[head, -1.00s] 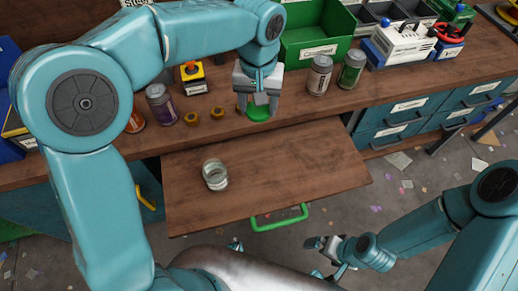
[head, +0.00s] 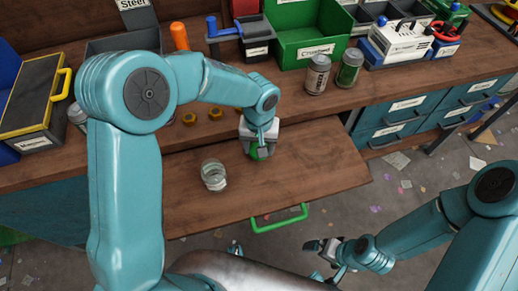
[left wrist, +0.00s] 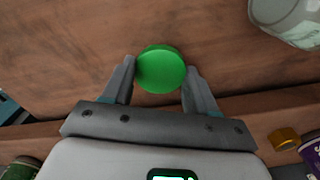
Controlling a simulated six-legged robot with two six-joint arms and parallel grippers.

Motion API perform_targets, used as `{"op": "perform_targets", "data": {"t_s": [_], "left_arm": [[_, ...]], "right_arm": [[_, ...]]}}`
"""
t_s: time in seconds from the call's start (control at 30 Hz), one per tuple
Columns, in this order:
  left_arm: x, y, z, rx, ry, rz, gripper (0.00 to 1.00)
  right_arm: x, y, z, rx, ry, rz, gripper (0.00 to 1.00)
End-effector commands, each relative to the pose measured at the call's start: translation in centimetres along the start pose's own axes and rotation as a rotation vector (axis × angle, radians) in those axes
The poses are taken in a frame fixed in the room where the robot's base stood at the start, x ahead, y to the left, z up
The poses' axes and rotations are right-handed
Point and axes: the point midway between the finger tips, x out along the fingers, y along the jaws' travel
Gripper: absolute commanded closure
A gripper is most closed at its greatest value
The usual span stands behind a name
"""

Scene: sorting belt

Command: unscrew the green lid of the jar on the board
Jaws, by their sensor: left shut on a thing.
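The clear glass jar (head: 213,175) stands on the pull-out board (head: 310,175) with no lid on it. Its shoulder also shows at the top right of the left wrist view (left wrist: 293,18). My left gripper (head: 260,149) is shut on the green lid (head: 258,153) over the back part of the board, to the right of the jar. In the left wrist view the lid (left wrist: 160,68) sits between the two fingertips. My right gripper (head: 322,246) hangs off the board's front right; its jaws are too small to read.
A yellow-handled case (head: 35,100) is at the left. The board's right side is clear.

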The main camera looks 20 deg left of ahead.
Motion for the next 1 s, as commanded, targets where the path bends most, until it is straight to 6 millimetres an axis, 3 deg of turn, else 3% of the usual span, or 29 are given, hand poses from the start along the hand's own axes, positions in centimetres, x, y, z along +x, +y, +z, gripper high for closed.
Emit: {"op": "perform_targets", "data": {"t_s": [0.1, 0.47, 0.5, 0.57, 0.87, 1.0], "left_arm": [[1.9, 0.0, 0.1, 0.001, -0.003, -0.002, 0.79], [2.4, 0.0, 0.0, 0.001, -0.001, 0.0, 0.79], [2.4, 0.0, 0.0, 0.0, 0.0, 0.0, 0.39], [2.3, 0.0, 0.0, 0.001, -0.001, 0.0, 0.19], [2.2, 0.0, 0.0, 0.001, -0.001, -0.001, 0.17], [1.0, 0.0, -0.1, 0.001, 0.003, 0.0, 0.17]], "right_arm": [[0.2, 0.1, 0.0, 0.0, 0.0, 0.0, 0.01], [0.6, 0.2, 0.0, 0.0, 0.0, 0.0, 0.01], [0.6, 0.2, 0.0, 0.0, 0.0, 0.0, 0.01], [0.5, 0.2, 0.0, 0.0, 0.0, 0.0, 0.01], [0.4, 0.1, 0.0, 0.0, 0.0, 0.0, 0.01], [0.0, 0.0, 0.0, 0.0, 0.0, 0.0, 0.01]]}}
